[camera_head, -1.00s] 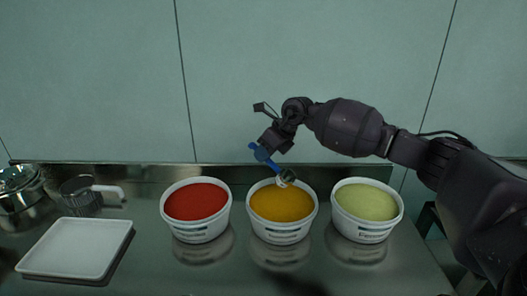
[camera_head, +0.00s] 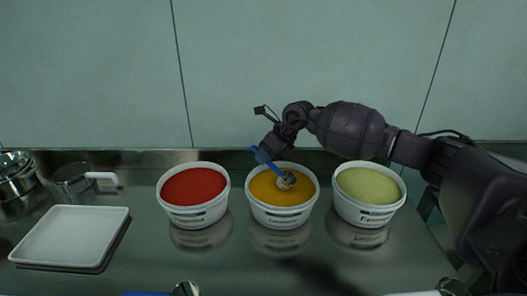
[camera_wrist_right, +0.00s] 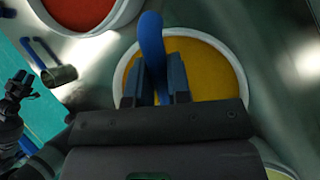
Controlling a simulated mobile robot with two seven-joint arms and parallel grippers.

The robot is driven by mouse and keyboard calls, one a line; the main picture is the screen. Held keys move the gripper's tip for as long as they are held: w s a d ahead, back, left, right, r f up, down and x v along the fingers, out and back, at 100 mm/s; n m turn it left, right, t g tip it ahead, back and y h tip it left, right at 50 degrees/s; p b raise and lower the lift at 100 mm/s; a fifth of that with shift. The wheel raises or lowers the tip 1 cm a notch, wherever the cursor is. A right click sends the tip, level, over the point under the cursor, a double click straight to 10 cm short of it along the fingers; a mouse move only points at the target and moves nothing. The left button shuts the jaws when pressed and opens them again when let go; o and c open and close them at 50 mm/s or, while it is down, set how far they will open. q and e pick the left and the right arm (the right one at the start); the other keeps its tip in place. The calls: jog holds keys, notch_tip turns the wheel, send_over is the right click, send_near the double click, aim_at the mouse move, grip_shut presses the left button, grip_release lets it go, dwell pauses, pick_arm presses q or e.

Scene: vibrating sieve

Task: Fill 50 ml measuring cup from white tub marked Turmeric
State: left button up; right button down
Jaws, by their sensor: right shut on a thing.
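A white tub of yellow-orange powder (camera_head: 282,217) stands in the middle of three tubs; its label is too small to read. My right gripper (camera_head: 266,156) is above its back edge, shut on the blue handle of a metal measuring cup (camera_head: 286,180). The cup's metal bowl is over the powder, at or just above its surface; I cannot tell whether it touches. In the right wrist view my right gripper's fingers (camera_wrist_right: 163,80) clasp the blue handle (camera_wrist_right: 152,40), with the yellow powder (camera_wrist_right: 205,72) behind. The cup's bowl is hidden there.
A tub of red powder (camera_head: 196,215) stands to the left and one of pale green powder (camera_head: 364,214) to the right. A white square tray (camera_head: 70,236), a clear white-handled vessel (camera_head: 76,184) and metal bowls (camera_head: 14,176) are at far left. Other handled items show at the bottom edge.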

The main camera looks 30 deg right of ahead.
jog(key=shift+s+d+f, duration=0.1)
jog(key=shift+s+f, duration=0.15)
jog(key=shift+f, duration=0.65)
jog(key=f, duration=0.1)
jog(key=s+f, duration=0.1)
jog(key=s+d+f, duration=0.1)
jog(key=shift+s+f, duration=0.25)
jog(key=shift+f, duration=0.1)
dwell(0.6)
